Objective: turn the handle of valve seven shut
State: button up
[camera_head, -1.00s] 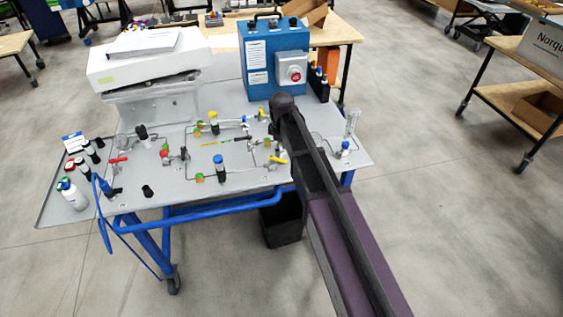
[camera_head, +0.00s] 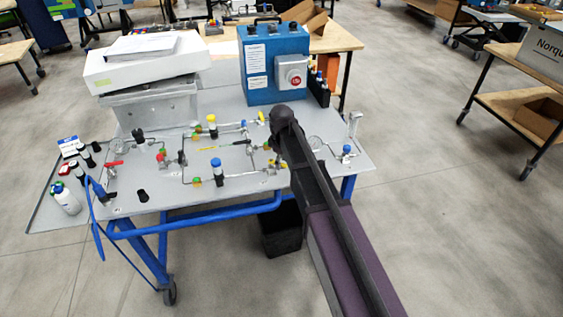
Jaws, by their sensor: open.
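The analyser panel (camera_head: 160,205) is a grey tabletop with thin tubing, fittings and valves. A blue-topped part (camera_head: 217,165) and a yellow-topped part (camera_head: 212,122) stand upright. The valve numbers are too small to read, so I cannot tell which is valve seven. My dark arm reaches over the right half of the panel and hides part of it. My gripper's fingers do not show.
A blue box with a red button (camera_head: 272,62) and a white unit (camera_head: 147,68) stand at the back. Bottles, including a white one (camera_head: 67,203), stand at the left. A blue cable hangs at the left front. A black bin (camera_head: 281,228) is on the floor.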

grip_shut()
jog(key=shift+s+m, duration=0.1)
jog(key=shift+m, duration=0.2)
jog(key=m, duration=0.2)
jog(key=s+a+m, duration=0.1)
jog(key=m, duration=0.1)
jog(key=shift+s+m, duration=0.2)
jog(key=shift+m, duration=0.1)
jog(key=m, duration=0.1)
jog(key=a+m, duration=0.1)
jog(key=m, duration=0.3)
jog(key=shift+s+a, duration=0.3)
jog(key=shift+s, duration=0.1)
grip_release()
